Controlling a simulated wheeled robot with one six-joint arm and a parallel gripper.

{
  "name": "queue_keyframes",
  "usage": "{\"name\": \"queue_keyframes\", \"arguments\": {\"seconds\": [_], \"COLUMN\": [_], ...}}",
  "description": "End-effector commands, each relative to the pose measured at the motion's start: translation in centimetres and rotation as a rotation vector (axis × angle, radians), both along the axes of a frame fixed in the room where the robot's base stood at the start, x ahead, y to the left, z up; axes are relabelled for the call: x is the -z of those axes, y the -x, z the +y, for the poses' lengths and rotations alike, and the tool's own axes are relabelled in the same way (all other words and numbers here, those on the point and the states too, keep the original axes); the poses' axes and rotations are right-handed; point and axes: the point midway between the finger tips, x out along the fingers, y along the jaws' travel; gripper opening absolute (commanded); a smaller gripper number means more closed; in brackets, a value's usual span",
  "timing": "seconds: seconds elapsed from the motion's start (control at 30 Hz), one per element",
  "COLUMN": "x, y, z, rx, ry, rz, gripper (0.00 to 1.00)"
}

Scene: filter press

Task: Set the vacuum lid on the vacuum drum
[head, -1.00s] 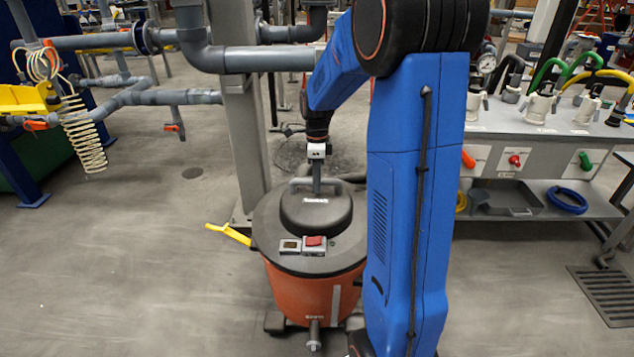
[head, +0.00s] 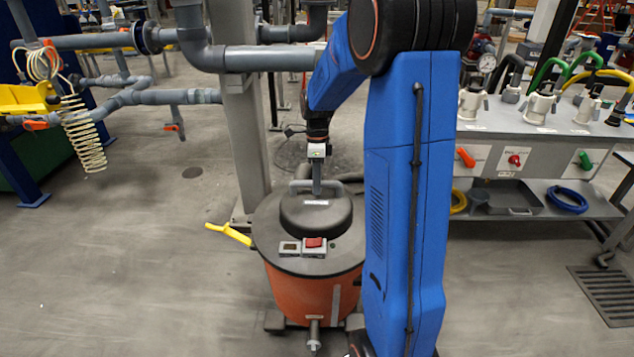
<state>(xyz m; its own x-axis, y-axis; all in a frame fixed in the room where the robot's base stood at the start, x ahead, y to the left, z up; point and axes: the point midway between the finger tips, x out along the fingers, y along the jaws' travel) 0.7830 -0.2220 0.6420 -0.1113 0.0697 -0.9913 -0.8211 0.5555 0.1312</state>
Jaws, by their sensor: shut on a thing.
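The vacuum lid (head: 318,215) is dark grey and round, with a raised dome, a bar handle and a small panel with a red switch on its front. It lies level over the orange vacuum drum (head: 303,293), covering its top. I see no clear gap between lid and drum rim, but the far side is hidden. My gripper (head: 316,185) points down at the lid's handle and is shut on it. My blue arm hides part of the right side of the lid and drum.
A grey steel post (head: 244,130) stands close behind the drum. A yellow handle (head: 229,233) sticks out to the drum's left. A bench (head: 482,200) with hose couplings stands at the right. The floor at the left is clear.

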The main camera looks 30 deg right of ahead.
Motion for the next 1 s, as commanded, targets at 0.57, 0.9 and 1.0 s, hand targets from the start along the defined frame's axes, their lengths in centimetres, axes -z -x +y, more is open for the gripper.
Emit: {"name": "queue_keyframes", "arguments": {"seconds": [0.57,0.9,1.0], "x": [1.4,1.9,1.9], "y": [0.0,0.0,0.0], "z": [0.0,0.0,0.0], "rx": [0.0,0.0,0.0], "ry": [0.0,0.0,0.0], "rz": [-0.002,-0.002,-0.002], "gripper": [0.0,0.0,0.0]}}
